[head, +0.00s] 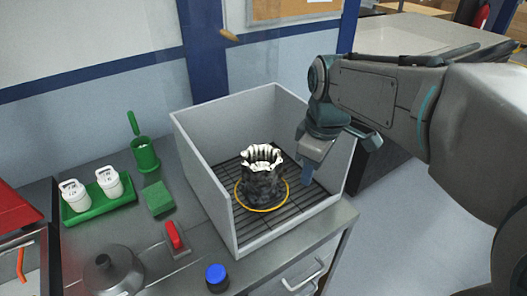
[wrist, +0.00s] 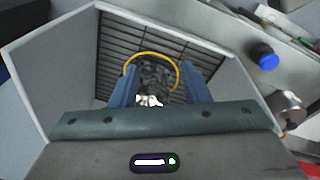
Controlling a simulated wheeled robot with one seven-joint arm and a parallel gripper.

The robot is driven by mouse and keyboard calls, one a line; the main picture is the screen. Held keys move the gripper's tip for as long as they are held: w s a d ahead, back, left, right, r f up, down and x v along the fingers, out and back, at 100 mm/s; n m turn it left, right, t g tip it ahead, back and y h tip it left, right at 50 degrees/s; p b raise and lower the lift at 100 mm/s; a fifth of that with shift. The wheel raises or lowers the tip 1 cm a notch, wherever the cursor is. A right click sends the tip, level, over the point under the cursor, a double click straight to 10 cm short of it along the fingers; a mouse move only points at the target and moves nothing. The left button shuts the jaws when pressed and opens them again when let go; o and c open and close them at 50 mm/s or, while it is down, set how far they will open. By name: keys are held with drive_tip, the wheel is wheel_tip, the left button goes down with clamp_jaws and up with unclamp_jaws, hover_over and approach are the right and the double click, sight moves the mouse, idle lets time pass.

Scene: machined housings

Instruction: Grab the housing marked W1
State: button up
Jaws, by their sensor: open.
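A dark, mottled round part (head: 266,185) with a jagged white top stands upright in a grey open-topped box (head: 187,150). A yellow ring (head: 262,209) circles its base on the slatted floor. I cannot read a W1 mark on it. My gripper (head: 308,172) points down into the box, to the right of the part in the head view. In the wrist view my gripper (wrist: 160,85) is open and empty. The dark part (wrist: 154,74) shows between and beyond the two blue fingers, its near end partly hidden by my gripper body.
The box walls stand close around my gripper. On the bench to the left are a green tray (head: 98,211) with two white labelled containers, a green cup (head: 145,155), a green block (head: 158,198), a red item (head: 175,237), a grey funnel-like piece (head: 115,270) and a blue-capped jar (head: 216,279).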

sight(271, 167)
drive_tip(key=w+a+r+n+g+p, duration=0.1)
drive_tip(key=w+a+r+n+g, duration=0.15)
drive_tip(key=w+a+n, duration=0.85)
drive_tip(key=shift+n+t, duration=0.45)
drive_tip(key=shift+n, duration=0.15)
drive_tip(key=f, duration=0.2)
drive_tip(key=s+d+f, duration=0.1)
drive_tip(key=f, duration=0.5)
drive_tip(key=shift+s+d+f, duration=0.15)
drive_tip(key=shift+d, duration=0.15)
drive_tip(key=f, duration=0.2)
drive_tip(key=d+f+p, duration=0.1)
drive_tip(key=f, duration=0.1)
drive_tip(key=shift+w+p, duration=0.2)
drive_tip(key=shift+p, duration=0.1)
drive_tip(key=shift+f, duration=0.6)
drive_tip(key=c, duration=0.9)
clamp_jaws()
drive_tip(key=shift+w+a+r, duration=0.1)
drive_tip(key=shift+r, duration=0.05)
